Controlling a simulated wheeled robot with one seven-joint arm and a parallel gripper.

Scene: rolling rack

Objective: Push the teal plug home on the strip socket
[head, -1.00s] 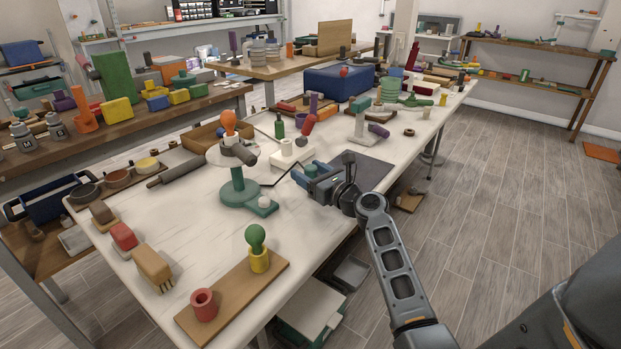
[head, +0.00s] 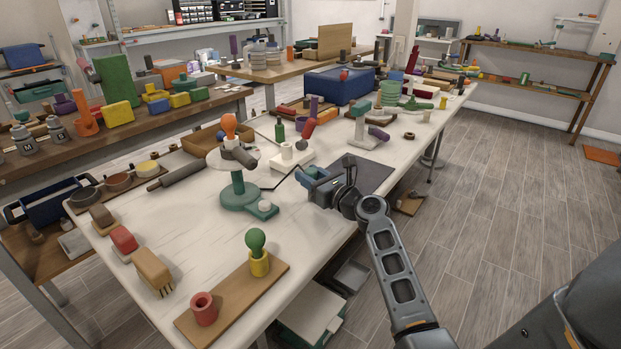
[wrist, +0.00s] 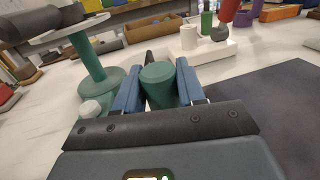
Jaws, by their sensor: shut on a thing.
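My gripper (head: 318,180) is low over the white table, close to its right edge. In the wrist view, my gripper's two blue fingers (wrist: 156,92) are shut on a teal cylindrical plug (wrist: 158,80). The plug's rounded end shows between them, and a dark piece stands just behind it. In the head view, the plug is mostly hidden by my gripper. A low white strip (head: 292,165) lies beyond my gripper, with a white cylinder on it. The strip also shows in the wrist view (wrist: 205,54), apart from the plug. I cannot tell whether this is the strip socket.
A teal-based stand (head: 240,197) with a round plate is left of my gripper; a thin dark bent line runs between them. A dark mat (head: 361,178) lies to the right. A wooden board (head: 235,300) with a red cup and a yellow holder lies in front.

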